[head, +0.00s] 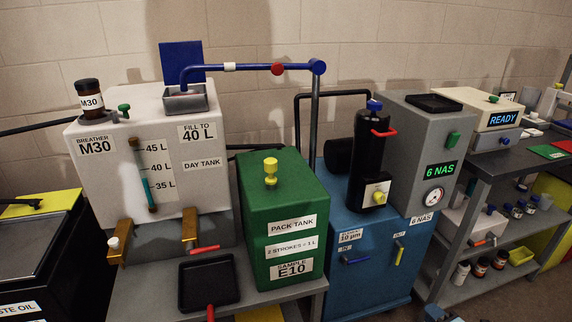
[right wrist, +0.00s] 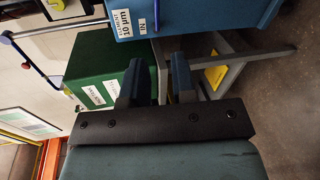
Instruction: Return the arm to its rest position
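My right gripper (right wrist: 158,82) shows in the right wrist view with its two dark fingers apart and nothing between them. The green pack tank (right wrist: 105,80) and the blue filter unit (right wrist: 195,15) lie beyond the fingers, with no contact visible. In the head view, only a small dark-blue part of my right gripper (head: 437,313) shows at the bottom edge, in front of the blue filter unit (head: 370,262). My left gripper is in neither view.
The day tank (head: 160,150) and green pack tank (head: 283,215) stand on a grey bench at left. A black tray (head: 208,283) sits in front. A shelved bench (head: 480,170) with a READY instrument (head: 490,115) stands at right.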

